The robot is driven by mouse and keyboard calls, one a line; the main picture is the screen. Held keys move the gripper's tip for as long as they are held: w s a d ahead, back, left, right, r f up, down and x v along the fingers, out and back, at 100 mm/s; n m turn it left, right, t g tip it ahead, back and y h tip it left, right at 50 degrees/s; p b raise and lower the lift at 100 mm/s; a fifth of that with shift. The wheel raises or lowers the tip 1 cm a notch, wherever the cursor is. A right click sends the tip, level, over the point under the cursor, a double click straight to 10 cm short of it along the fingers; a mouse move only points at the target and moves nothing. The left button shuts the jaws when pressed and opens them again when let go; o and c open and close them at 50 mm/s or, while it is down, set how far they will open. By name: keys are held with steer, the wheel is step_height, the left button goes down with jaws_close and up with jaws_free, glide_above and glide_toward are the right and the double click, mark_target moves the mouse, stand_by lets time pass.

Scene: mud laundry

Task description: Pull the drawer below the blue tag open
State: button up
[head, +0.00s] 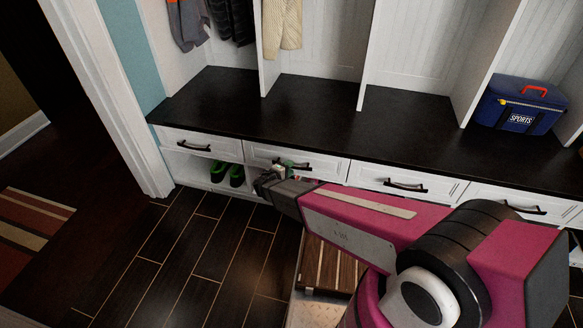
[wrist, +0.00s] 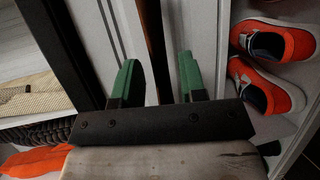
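A row of white drawers with dark bar handles runs under the black bench top. In the head view, my gripper (head: 289,165) is at the second drawer (head: 331,169) from the left and covers part of its handle. In the wrist view, my gripper's green fingers (wrist: 158,72) are apart, facing a white panelled front (wrist: 97,35). A dark strip (wrist: 150,35) shows between them; I cannot tell whether it is the handle or a gap, or whether the fingers touch anything. I can make out no blue tag. The other handles (head: 405,185) are clear, and those drawers look shut.
Orange shoes (wrist: 269,90) sit in the cubby beside the fingers in the wrist view. Green shoes (head: 227,174) stand under the leftmost drawer (head: 203,147). A blue sports bag (head: 520,106) sits on the bench (head: 300,105). A slatted wooden piece (head: 330,266) lies below my arm. Tiled floor (head: 200,250) at left is free.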

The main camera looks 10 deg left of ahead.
steer(key=shift+x, duration=1.05)
jaws_close()
steer(key=shift+s, duration=0.1)
